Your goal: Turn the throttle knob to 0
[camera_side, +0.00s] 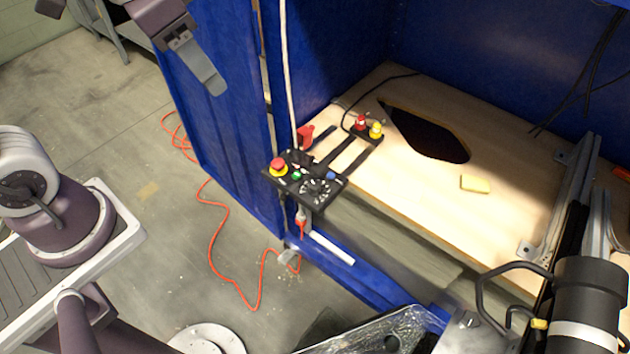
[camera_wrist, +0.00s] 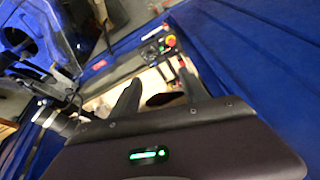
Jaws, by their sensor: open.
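The throttle knob (camera_side: 317,187) is a small dark dial with white marks around it, on the right part of a black control panel (camera_side: 283,180) in the side view. The panel also carries a red stop button (camera_side: 279,166) and a green button (camera_side: 297,174). The dial's setting is too small to read. My gripper (camera_side: 212,84) is at the upper left of the side view, well above and apart from the panel. In the wrist view, its two dark fingers (camera_wrist: 158,90) stand apart with nothing between them. The panel (camera_wrist: 152,52) appears small and tilted beyond them.
An orange cable (camera_side: 222,240) lies on the floor. A black cylinder (camera_side: 585,300) stands front right.

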